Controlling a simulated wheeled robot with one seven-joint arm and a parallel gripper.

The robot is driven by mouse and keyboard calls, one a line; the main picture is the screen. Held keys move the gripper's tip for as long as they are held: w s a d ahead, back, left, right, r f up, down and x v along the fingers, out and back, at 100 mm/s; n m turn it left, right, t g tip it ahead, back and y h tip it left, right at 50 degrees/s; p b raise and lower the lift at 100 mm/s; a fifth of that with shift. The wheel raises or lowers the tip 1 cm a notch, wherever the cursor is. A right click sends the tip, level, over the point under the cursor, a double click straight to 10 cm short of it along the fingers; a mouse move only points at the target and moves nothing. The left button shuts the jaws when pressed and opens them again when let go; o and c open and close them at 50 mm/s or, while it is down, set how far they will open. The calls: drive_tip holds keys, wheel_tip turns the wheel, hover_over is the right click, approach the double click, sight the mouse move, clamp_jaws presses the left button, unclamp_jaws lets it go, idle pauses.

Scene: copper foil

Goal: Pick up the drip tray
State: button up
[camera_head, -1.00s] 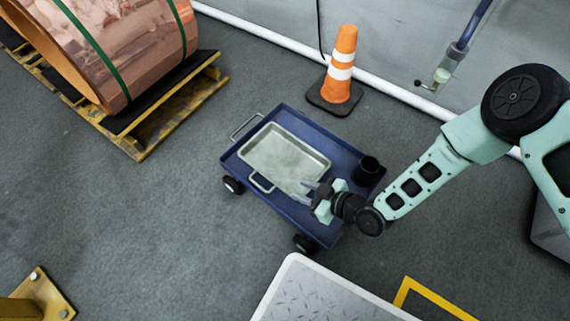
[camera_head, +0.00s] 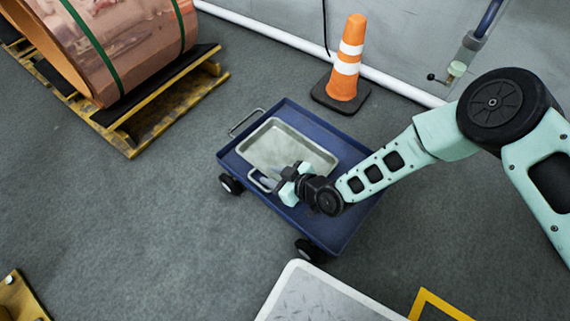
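The drip tray (camera_head: 285,142) is a shallow, pale grey-green rectangular pan with a handle loop at its lower left. It lies on a dark blue wheeled cart (camera_head: 325,223). My gripper (camera_head: 268,181) is at the tray's lower-left side, close to the handle loop (camera_head: 262,180). The fingers point left and overlap the loop and tray edge in the picture. The fingertips are small and partly hidden, so I cannot tell whether they touch the tray or how far apart they are. My arm covers the right part of the cart.
An orange and white traffic cone (camera_head: 347,62) stands behind the cart near the wall. A copper foil coil (camera_head: 120,40) rests on a yellow pallet (camera_head: 142,135) at the upper left. A pale metal platform (camera_head: 320,295) is below the cart. The floor left of the cart is clear.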

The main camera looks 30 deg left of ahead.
drive_tip(key=shift+a, duration=0.2)
clamp_jaws()
